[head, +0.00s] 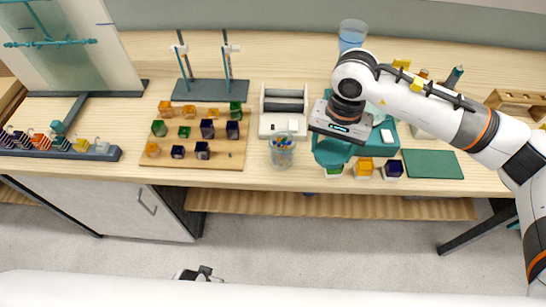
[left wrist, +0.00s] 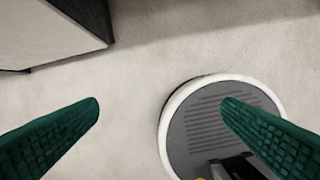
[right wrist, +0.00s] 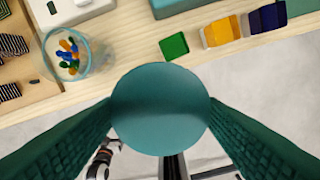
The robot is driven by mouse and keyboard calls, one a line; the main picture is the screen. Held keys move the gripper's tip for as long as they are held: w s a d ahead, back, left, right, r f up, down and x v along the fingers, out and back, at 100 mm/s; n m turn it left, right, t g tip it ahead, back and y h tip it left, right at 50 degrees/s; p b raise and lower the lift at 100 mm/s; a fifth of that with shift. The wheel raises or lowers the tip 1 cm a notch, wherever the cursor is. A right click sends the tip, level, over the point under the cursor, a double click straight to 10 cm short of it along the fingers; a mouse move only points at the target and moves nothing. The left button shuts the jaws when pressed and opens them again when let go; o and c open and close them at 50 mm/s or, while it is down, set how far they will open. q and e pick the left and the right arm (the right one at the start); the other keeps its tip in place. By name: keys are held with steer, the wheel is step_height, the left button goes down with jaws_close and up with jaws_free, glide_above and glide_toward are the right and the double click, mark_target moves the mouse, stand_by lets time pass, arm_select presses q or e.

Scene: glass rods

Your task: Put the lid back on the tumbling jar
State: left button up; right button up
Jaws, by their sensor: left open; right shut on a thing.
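A round teal lid (right wrist: 160,112) is held between the fingers of my right gripper (right wrist: 160,100), which is shut on it. In the head view the lid (head: 332,153) hangs over the front edge of the bench, under the gripper. A clear glass jar (head: 282,152) with colourful small pieces inside stands open just left of the lid; it also shows in the right wrist view (right wrist: 68,55). A pale clear shape behind my right wrist is mostly hidden, so I cannot tell if it is the tumbling jar. My left gripper (left wrist: 160,105) is open and empty above the floor.
A teal base (head: 385,135) lies under my right wrist. Green, amber and dark cubes (head: 364,168) line the front edge. A wooden board with coloured cubes (head: 175,110) is to the left. A green mat (head: 432,164) lies at right. A clear cup (head: 352,35) stands behind.

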arm_select(q)
steer(key=w+d+r+t+h, duration=0.1)
steer(key=w+d+r, duration=0.15)
steer(key=r, duration=0.45)
steer(key=w+d+r+t, duration=0.1)
steer(key=w+r+t, duration=0.15)
steer(key=r, duration=0.45)
steer(key=w+d+r+h, duration=0.1)
steer(key=w+r, duration=0.2)
steer(key=r, duration=0.4)
steer(key=m+t+h, duration=0.1)
steer(key=t+h, duration=0.2)
steer(key=t, duration=0.9)
glide_toward(278, 159)
steer(key=shift+w+d+r+p, duration=0.2)
steer(key=shift+w+r+p, duration=0.05)
steer(key=shift+w+p, duration=0.2)
arm_select(e)
steer(key=w+a+r+m, duration=0.2)
steer(key=w+a+m, duration=0.2)
steer(key=w+a, duration=0.4)
steer(key=shift+a+r, duration=0.25)
steer(key=shift+a, duration=1.05)
steer(key=shift+s, duration=0.1)
arm_select(q)
steer(key=x, duration=1.2)
steer(key=shift+a+f, duration=0.1)
steer(key=shift+f, duration=0.2)
steer(key=shift+c, duration=0.2)
